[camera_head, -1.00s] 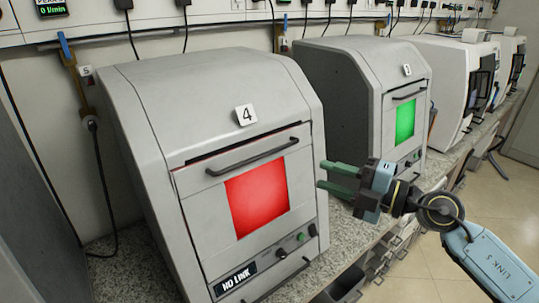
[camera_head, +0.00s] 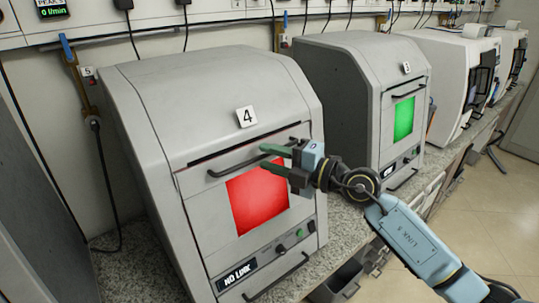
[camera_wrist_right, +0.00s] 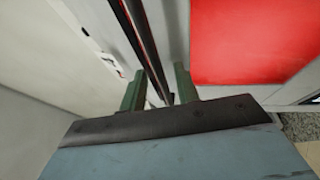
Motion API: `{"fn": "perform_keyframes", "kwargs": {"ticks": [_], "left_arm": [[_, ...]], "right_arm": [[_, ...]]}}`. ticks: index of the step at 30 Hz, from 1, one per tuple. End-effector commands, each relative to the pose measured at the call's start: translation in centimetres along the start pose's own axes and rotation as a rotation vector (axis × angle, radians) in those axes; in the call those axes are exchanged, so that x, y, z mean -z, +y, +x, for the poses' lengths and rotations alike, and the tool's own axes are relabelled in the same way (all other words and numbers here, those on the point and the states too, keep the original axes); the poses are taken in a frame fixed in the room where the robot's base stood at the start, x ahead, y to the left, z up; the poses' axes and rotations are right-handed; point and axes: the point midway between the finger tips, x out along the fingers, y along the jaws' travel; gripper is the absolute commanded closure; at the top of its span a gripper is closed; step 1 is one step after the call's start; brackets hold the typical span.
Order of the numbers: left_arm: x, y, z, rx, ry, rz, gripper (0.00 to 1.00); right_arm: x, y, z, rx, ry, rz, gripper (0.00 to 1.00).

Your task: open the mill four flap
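The mill four (camera_head: 235,85) is a grey cabinet labelled 4 at the left of the head view. Its front flap (camera_head: 200,205) is closed and has a red lit window (camera_head: 245,205) and a dark bar handle (camera_head: 228,168) along its top. My right gripper (camera_head: 264,157) is at the right part of the handle, its green fingers pointing left. In the right wrist view the handle (camera_wrist_right: 145,45) runs between the two fingers (camera_wrist_right: 160,88), with gaps beside it, so the gripper is open. My left gripper is not in view.
A second mill (camera_head: 365,85) with a green window stands to the right, with white machines (camera_head: 455,75) beyond it. The granite bench (camera_head: 345,230) is clear between the mills.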

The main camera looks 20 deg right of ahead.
Motion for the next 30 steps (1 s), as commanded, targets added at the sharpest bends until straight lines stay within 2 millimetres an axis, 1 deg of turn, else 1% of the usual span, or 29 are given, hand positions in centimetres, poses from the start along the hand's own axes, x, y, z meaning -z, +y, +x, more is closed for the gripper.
{"fn": "perform_keyframes", "kwargs": {"ticks": [4, 11, 14, 18, 19, 30], "left_arm": [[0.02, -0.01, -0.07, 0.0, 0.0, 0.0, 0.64], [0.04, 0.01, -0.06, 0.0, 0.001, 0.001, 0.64], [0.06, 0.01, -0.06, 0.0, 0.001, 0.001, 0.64], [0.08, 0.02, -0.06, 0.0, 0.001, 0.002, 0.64], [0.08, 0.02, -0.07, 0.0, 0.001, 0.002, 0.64], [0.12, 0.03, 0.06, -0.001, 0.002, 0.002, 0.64]], "right_arm": [[0.03, 0.03, 0.69, 0.0, 0.0, -0.001, 0.69], [0.03, -0.02, 0.72, 0.0, 0.0, -0.001, 0.69], [0.03, -0.02, 0.71, 0.0, 0.0, -0.001, 0.79], [0.03, -0.02, 0.69, 0.0, 0.0, -0.001, 0.97], [0.03, -0.02, 0.69, 0.0, 0.0, -0.001, 1.0], [0.04, -0.08, 0.63, -0.003, 0.001, -0.002, 1.0]]}}
